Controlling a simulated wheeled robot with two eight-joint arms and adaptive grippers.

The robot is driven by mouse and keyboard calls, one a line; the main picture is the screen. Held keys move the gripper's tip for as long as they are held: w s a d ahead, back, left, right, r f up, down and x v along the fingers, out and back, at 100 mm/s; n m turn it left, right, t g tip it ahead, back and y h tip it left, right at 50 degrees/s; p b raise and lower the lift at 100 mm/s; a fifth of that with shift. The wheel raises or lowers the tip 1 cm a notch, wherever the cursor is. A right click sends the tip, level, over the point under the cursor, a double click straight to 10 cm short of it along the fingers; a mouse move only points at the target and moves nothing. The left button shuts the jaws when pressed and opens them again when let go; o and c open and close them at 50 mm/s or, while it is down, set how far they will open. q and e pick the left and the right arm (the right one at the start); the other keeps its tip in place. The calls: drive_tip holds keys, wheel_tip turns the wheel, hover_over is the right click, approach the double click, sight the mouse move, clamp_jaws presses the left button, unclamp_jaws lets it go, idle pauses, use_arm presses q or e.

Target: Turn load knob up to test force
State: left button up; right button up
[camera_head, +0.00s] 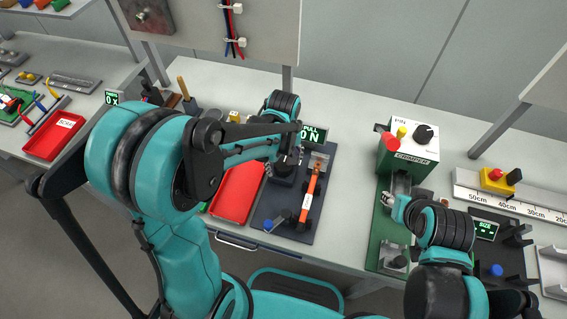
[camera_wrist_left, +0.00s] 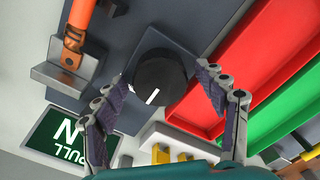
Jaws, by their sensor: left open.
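The round black load knob (camera_wrist_left: 161,78) with a white pointer line sits on a dark grey plate (camera_wrist_left: 205,20) in the left wrist view. The pointer line aims down and slightly left in that picture. My left gripper (camera_wrist_left: 162,82) is open, with one finger on each side of the knob; I cannot tell whether either finger touches it. In the head view my left arm partly hides the knob. The green PULL display (camera_head: 314,134) reads 0 N. An orange piece (camera_head: 308,192) lies along the dark test plate (camera_head: 271,207). My right arm is at the right, its gripper state unclear.
A red tray (camera_head: 237,190) lies left of the test plate; a green one (camera_wrist_left: 283,70) is beyond it in the wrist view. A green and white box (camera_head: 408,155) with knobs stands at right. A ruler rail (camera_head: 530,207) lies farther right.

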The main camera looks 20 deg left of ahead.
use_arm(q)
drive_tip(key=c, duration=1.2)
drive_tip(key=shift+o, duration=0.2)
